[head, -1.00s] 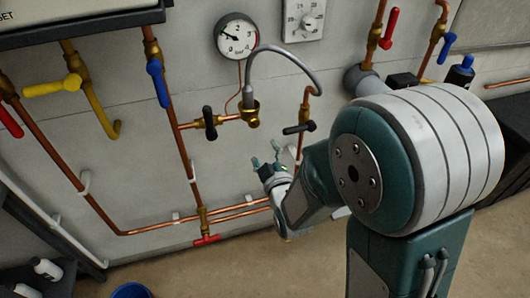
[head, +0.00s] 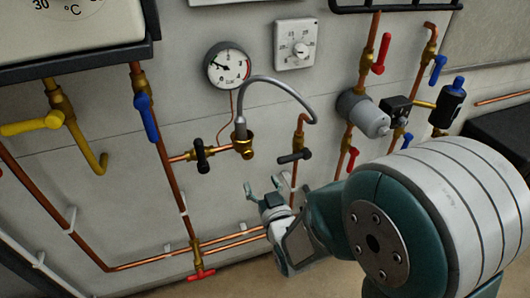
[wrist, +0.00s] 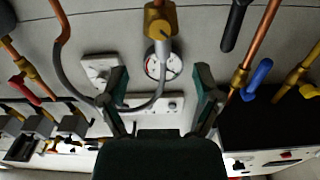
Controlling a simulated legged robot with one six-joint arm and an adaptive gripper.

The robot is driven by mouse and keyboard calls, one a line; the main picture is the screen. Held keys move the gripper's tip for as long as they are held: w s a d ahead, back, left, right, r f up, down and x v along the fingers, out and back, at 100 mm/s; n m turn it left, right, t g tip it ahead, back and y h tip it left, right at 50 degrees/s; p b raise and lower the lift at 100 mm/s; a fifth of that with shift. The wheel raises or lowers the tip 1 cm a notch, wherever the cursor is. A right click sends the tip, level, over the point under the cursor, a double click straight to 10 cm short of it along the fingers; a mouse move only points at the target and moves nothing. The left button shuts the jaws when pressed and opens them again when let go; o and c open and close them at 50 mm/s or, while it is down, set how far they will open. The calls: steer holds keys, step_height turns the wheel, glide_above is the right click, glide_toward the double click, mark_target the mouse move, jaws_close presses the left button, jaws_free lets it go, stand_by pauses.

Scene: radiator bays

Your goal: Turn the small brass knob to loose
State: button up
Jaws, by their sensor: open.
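A small brass fitting (head: 243,145) sits at the right end of a short copper branch on the wall, with a grey hose (head: 283,88) rising from it. Its round brass end faces outward; I take it as the knob, but its setting cannot be read. In the wrist view the brass piece (wrist: 158,21) is at the top centre, beyond my fingertips. My gripper (head: 264,188) is below and slightly right of the fitting, apart from it, fingers spread and empty. The open fingers (wrist: 160,78) also frame the lower centre of the wrist view.
A black-handled valve (head: 202,155) sits left of the fitting, another black lever (head: 295,156) to its right. A round pressure gauge (head: 228,66) and a white dial box (head: 295,44) are above. A red-handled valve (head: 201,274) is low down. Bare wall lies below the fitting.

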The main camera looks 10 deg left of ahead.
mark_target(248, 157)
steer(key=x, duration=1)
steer(key=shift+w+a, duration=0.2)
steer(key=shift+w, duration=0.15)
jaws_close()
